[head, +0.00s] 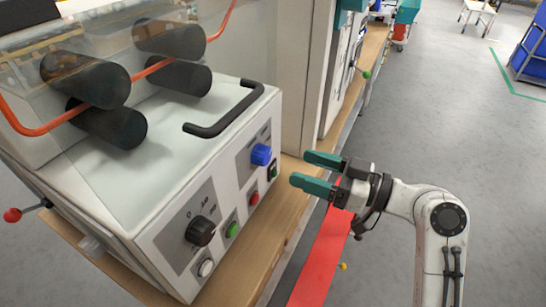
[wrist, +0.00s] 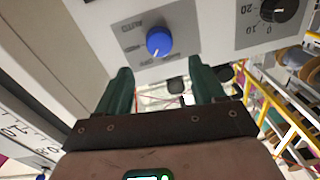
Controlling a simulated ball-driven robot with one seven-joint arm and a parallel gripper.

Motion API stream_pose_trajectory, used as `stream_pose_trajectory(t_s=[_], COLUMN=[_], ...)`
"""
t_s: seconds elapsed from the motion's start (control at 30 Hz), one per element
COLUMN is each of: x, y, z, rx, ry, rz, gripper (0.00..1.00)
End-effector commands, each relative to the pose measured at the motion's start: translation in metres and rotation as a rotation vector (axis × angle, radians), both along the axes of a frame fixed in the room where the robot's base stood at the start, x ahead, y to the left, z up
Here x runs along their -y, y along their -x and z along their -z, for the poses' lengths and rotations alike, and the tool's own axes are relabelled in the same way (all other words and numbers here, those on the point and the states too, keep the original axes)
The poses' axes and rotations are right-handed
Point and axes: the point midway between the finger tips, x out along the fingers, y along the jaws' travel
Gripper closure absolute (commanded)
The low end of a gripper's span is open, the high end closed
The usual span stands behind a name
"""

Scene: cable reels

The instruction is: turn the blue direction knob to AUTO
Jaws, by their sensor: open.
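The blue direction knob (head: 261,154) sits on a grey label plate at the upper right of the machine's front panel. In the wrist view the blue knob (wrist: 159,41) is ahead of my fingers, with a pale pointer line toward the lower left of the picture. The fingers (wrist: 163,80) also show in the wrist view.
A black dial (head: 200,231), a green button (head: 232,229), a red button (head: 254,197) and a white button (head: 206,267) share the panel. A black handle (head: 224,112) projects above it. A wooden bench edge (head: 256,262) runs below. Grey floor lies open at right.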

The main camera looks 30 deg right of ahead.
Motion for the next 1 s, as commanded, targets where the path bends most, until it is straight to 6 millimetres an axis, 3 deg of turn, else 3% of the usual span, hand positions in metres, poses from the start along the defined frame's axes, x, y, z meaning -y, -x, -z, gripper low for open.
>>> stream_pose_trajectory(t_s=[0.4,0.87,1.0], x=[-0.043,-0.051,-0.050], y=[-0.055,-0.064,-0.064], z=[-0.001,0.001,0.001], rx=[-0.002,-0.002,-0.002], ry=[0.000,0.001,0.001], rz=[-0.001,0.001,0.001], gripper=[0.31,0.31,0.44])
